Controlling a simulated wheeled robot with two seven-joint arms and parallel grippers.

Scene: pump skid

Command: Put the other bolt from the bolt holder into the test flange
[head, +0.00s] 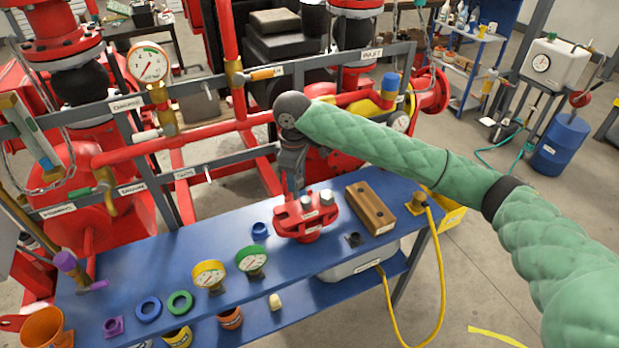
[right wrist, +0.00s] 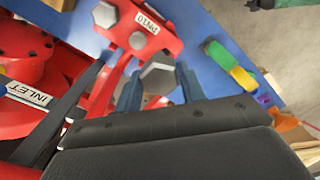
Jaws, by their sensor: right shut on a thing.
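The red test flange (head: 303,232) stands on the blue bench, and its PN10 label shows in the right wrist view (right wrist: 148,23). My right gripper (head: 295,192) points down over the flange's back left part. In the right wrist view its fingers (right wrist: 158,86) are shut on a bolt (right wrist: 158,72), with the hex head showing. The bolt's shank is hidden, so I cannot tell how deep it sits. The wooden bolt holder (head: 371,208) is right of the flange; no bolt shows in it. My left gripper is out of view.
Red pipework and a grey rail (head: 200,165) stand close behind the bench.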

